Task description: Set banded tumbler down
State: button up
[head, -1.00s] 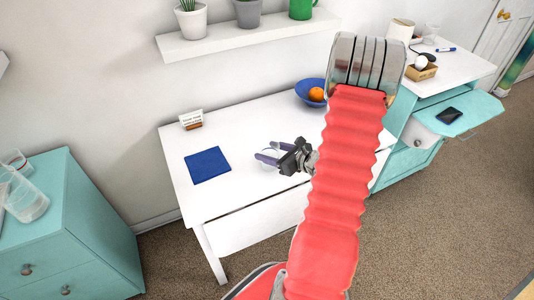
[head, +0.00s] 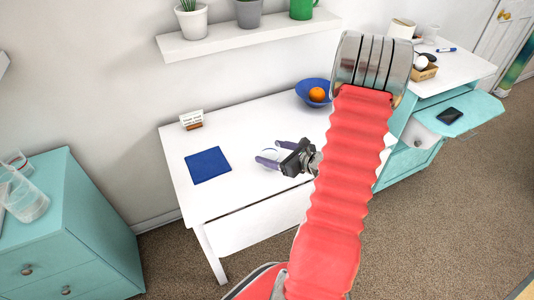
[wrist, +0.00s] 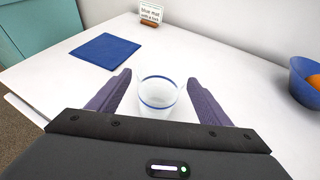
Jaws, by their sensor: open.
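The banded tumbler, a clear glass with a blue band near its rim, stands upright on the white desk (head: 240,195). In the wrist view the tumbler (wrist: 158,106) is between my two purple fingers, with a gap on each side. My gripper (wrist: 159,78) is open around it; in the head view my gripper (head: 272,154) points left over the middle of the desk, and the glass is faint there. A blue square mat (head: 208,165) lies on the desk to the left, apart from the tumbler.
A small sign (head: 191,120) stands behind the mat. A blue bowl (head: 311,98) with an orange (head: 317,94) is at the back right of the desk. A teal cabinet (head: 60,225) with clear containers stands left. Desk space around the mat is clear.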

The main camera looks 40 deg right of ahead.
jog(key=v, duration=1)
jog(key=shift+s, duration=0.25)
jog(key=shift+r, duration=0.15)
jog(key=w+a+r+n+g+y, duration=0.1)
jog(key=a+r+n+g+y, duration=0.3)
jog(key=a+n, duration=0.6)
jog(key=w+a+r+n+g+y, duration=0.25)
jog(key=a+r+n, duration=0.35)
jog(key=a, duration=0.8)
jog(key=s+a+r+n+g+h, duration=0.1)
jog(key=s+a+r+n+h, duration=0.7)
jog(key=n, duration=1)
notch_tip(320, 180, up, 3)
jog(key=shift+s+a+r+n, duration=0.1)
jog(key=shift+s+a+n, duration=0.3)
jog(key=shift+s+a, duration=0.45)
